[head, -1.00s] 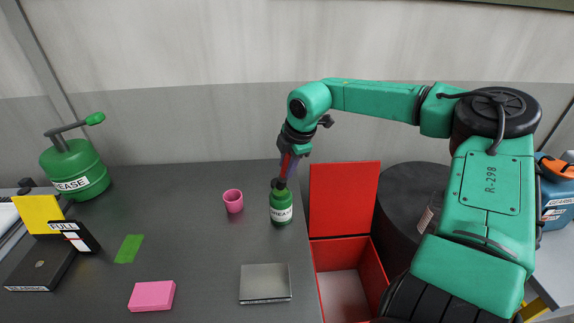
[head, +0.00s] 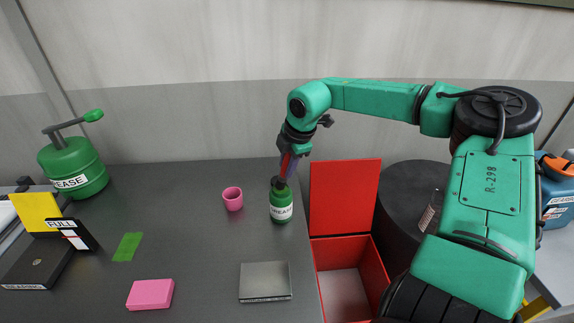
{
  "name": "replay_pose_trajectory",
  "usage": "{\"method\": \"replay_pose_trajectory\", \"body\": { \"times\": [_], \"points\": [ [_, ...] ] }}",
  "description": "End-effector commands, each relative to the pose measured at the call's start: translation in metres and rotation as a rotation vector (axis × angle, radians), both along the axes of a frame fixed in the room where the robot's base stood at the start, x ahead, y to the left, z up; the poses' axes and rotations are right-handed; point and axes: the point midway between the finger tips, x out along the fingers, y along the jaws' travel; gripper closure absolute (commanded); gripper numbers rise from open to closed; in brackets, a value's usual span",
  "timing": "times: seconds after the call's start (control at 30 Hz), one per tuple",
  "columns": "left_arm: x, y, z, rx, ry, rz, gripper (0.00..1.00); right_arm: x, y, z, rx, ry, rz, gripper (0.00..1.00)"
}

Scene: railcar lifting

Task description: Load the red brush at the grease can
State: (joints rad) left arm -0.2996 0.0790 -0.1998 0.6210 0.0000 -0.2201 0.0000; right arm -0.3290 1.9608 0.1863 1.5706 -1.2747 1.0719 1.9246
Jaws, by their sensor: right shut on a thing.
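The small green can (head: 281,207) with a white label stands upright on the dark table, near its right edge. My right gripper (head: 288,165) is directly above the can, pointing down, and is shut on the red brush (head: 285,168). Only a little red shows between the fingers. The brush's lower end is at the can's dark mouth; I cannot tell how deep it reaches. A larger green grease pump (head: 73,168) with a lever stands at the far left. My left gripper is not in view.
A pink cup (head: 232,199) stands left of the can. A grey metal block (head: 265,282), a pink block (head: 150,294) and a green patch (head: 127,247) lie in front. An open red box (head: 347,285) is right of the table, near a black drum (head: 408,205). The table's middle is clear.

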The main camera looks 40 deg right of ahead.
Motion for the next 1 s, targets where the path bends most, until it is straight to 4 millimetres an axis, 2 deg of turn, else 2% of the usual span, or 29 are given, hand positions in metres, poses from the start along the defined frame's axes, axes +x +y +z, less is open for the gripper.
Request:
{"method": "replay_pose_trajectory", "body": {
  "times": [1.0],
  "points": [
    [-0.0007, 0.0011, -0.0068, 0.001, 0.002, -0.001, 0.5, -0.0002, -0.0001, -0.0031, -0.001, 0.001, 0.0, 1.0]
  ]
}}
